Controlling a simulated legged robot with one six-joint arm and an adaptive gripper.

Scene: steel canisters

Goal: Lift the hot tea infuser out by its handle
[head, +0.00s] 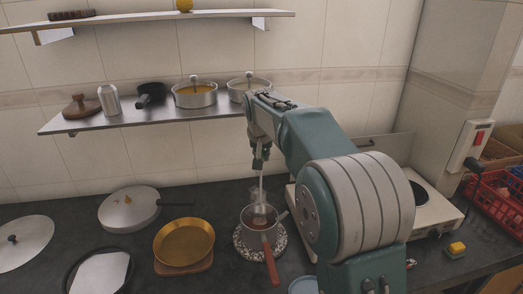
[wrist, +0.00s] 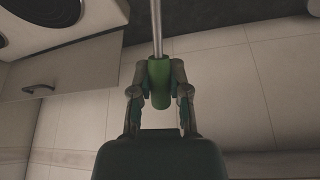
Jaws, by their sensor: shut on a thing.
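My gripper (wrist: 160,92) is shut on the green handle (wrist: 159,72) of the tea infuser in the wrist view. A thin steel rod (wrist: 157,25) runs from that handle to the picture's top edge. In the head view my gripper (head: 260,161) is above a small steel pot (head: 246,225) with a red-brown handle. The infuser's rod (head: 261,184) hangs down from it to a greyish cylindrical body (head: 259,208) at the pot's mouth. I cannot tell how much of the body is inside the pot.
The pot stands on a speckled round mat (head: 243,253). A brass pan (head: 184,243) and a lidded pan (head: 130,210) are to its left. A hot-plate stove (head: 438,212) and a red crate (head: 487,202) are at right. A shelf (head: 135,115) with pots is behind.

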